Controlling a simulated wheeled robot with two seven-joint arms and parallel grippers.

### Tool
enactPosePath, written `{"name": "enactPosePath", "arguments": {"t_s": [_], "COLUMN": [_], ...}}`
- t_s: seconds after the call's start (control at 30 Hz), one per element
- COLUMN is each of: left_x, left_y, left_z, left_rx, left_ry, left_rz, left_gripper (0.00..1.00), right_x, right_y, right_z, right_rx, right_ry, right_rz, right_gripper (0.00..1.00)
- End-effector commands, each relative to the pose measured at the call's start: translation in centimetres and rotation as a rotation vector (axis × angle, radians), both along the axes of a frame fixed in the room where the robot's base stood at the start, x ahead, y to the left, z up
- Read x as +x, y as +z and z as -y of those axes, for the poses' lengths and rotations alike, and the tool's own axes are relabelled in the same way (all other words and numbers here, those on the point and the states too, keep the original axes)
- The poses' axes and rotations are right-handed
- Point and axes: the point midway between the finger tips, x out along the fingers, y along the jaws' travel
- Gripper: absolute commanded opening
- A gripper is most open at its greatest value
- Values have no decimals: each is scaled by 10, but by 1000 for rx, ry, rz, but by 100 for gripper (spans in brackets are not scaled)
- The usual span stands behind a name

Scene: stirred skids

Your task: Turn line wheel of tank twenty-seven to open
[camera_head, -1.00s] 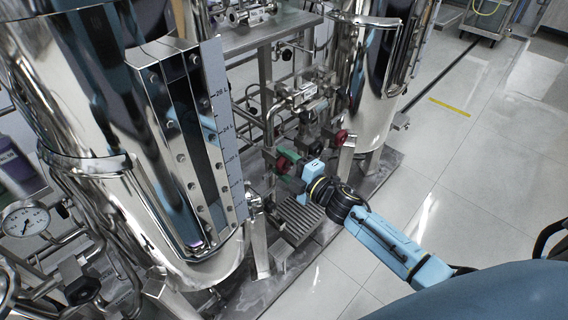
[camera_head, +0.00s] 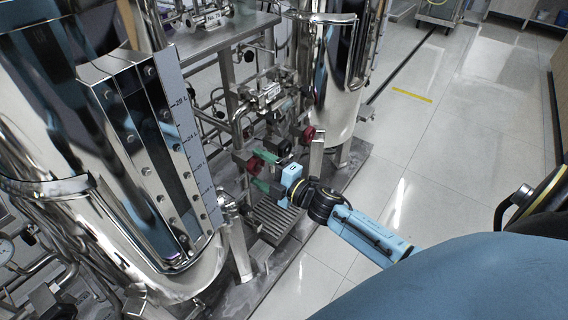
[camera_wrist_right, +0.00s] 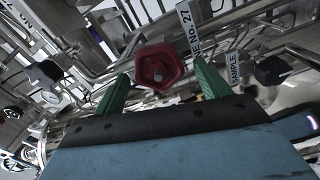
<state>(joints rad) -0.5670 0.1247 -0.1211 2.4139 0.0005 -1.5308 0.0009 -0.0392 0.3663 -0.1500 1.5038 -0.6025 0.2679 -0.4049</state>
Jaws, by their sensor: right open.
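A red handwheel (camera_head: 254,165) sits on the pipework between the two tanks. In the right wrist view the red wheel (camera_wrist_right: 160,68) lies between my green fingertips, with a gap to each side. My right gripper (camera_head: 264,171) is open at the wheel; it also shows in the wrist view (camera_wrist_right: 161,80), its fingers apart and nothing clasped. Another tag (camera_wrist_right: 234,70) reads "SAMPLE". My left gripper is out of view.
A second red wheel (camera_head: 308,134) is just behind and right of the first. The large steel tank (camera_head: 60,120) with its level scale (camera_head: 195,135) stands close on the left; another tank (camera_head: 335,70) stands behind. Pipes crowd the wheel. The tiled floor (camera_head: 450,160) at right is clear.

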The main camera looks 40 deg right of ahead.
Motion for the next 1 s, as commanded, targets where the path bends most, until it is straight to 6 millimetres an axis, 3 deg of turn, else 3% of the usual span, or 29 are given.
{"name": "enactPosePath", "arguments": {"t_s": [0.3,0.5,1.0], "left_x": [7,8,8], "left_y": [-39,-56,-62], "left_z": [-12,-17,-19], "left_rx": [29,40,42], "left_ry": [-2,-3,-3], "left_rz": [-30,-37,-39], "left_gripper": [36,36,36], "right_x": [-67,-95,-105], "right_y": [1,1,0], "right_z": [23,33,36], "right_rx": [0,0,3], "right_ry": [-1,-1,-5], "right_rz": [-4,-2,-3], "right_gripper": [75,75,75]}}
